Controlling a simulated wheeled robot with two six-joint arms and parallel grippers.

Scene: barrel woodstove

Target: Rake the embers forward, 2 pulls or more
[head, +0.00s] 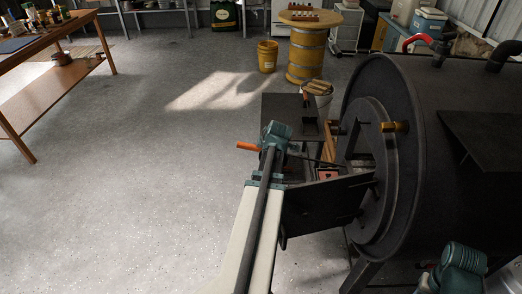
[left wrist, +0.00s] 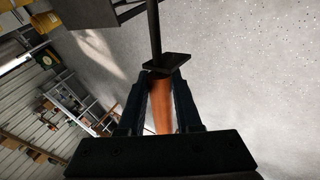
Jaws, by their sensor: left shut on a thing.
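My left gripper (left wrist: 162,82) is shut on the orange handle (left wrist: 161,108) of the rake. The handle's end (head: 248,147) sticks out left of my wrist in the head view. In the left wrist view, a dark plate sits just past the fingertips and the dark shaft (left wrist: 153,25) runs on beyond it. In the head view, a thin dark rod (head: 318,161) runs right from my wrist toward the front of the barrel stove (head: 420,110). The rake's head and the embers cannot be made out. Part of my right arm shows at bottom right; its gripper is out of view.
A dark panel (head: 322,204) juts out from the stove front, beside my left arm. A dark stand (head: 290,108) and a bucket (head: 318,88) are near the stove.

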